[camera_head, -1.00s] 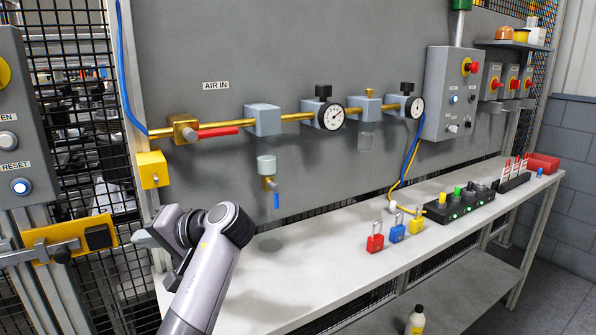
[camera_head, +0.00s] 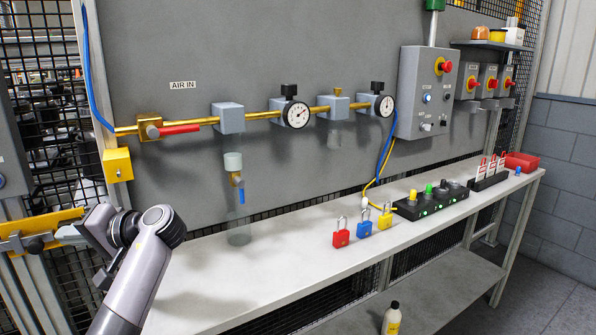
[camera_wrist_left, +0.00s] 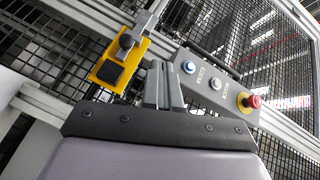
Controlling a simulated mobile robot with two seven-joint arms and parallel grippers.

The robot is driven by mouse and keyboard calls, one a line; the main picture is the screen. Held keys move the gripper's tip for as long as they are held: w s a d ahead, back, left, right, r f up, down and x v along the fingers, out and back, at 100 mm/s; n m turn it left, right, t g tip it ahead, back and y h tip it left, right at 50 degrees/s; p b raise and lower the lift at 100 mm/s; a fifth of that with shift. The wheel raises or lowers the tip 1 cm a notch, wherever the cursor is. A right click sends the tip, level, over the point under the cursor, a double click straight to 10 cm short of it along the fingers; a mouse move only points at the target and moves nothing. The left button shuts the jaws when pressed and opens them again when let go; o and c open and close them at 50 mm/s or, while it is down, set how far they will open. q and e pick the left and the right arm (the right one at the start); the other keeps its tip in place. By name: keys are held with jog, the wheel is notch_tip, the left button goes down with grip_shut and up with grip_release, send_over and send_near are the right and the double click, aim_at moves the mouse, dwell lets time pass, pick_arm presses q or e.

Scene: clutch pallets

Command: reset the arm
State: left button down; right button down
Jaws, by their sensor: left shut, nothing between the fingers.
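My left gripper (camera_head: 70,236) is at the far left of the head view, in front of the yellow latch plate (camera_head: 40,228) on the mesh fence. It also shows in the left wrist view (camera_wrist_left: 163,72), where its fingers are together with nothing between them. In that view the yellow latch plate (camera_wrist_left: 117,68) with its black block lies to the left of the fingers, and a grey button box (camera_wrist_left: 213,88) lies to the right. I cannot tell whether the fingers touch anything. My right gripper does not show.
A long bench (camera_head: 270,270) runs along the wall panel. Red (camera_head: 341,238), blue (camera_head: 364,228) and yellow (camera_head: 385,221) padlocks stand on it. A brass pipe with gauges and a red-handled valve (camera_head: 180,129) runs above. A bottle (camera_head: 391,319) stands below. The near left bench top is clear.

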pick_arm(q)
jog(key=s+a+r+n+g+y, duration=0.2)
jog(key=s+a+r+n+g, duration=0.25)
jog(key=a, duration=0.65)
jog(key=s+a+r+n+g+y, duration=0.1)
jog(key=s+a+r+g, duration=0.35)
jog(key=s+a, duration=0.55)
jog(key=w+d+f+m+t+h, duration=0.1)
jog(key=w+f+m+t, duration=0.35)
jog(key=f+t, duration=0.35)
jog(key=w+d+f+m+t+h, duration=0.1)
jog(key=w+f+m+t, duration=0.4)
jog(key=f, duration=0.4)
jog(key=s+d+f+m+t+h, duration=0.25)
jog(key=d+f+h, duration=0.2)
jog(key=f, duration=0.35)
jog(key=s+d+f+m+t+h, duration=0.1)
jog(key=d+f+m+t+h, duration=0.25)
jog(key=f, duration=0.55)
jog(key=s+d+f+g+h, duration=0.1)
jog(key=s+d+f+h, duration=0.5)
jog(key=s+d, duration=0.4)
jog(key=s+d+f+h, duration=0.5)
jog(key=s+d, duration=0.4)
jog(key=d, duration=0.4)
jog(key=d+n, duration=0.4)
jog(key=d, duration=0.5)
jog(key=shift+w+n, duration=0.3)
jog(key=shift+n, duration=0.1)
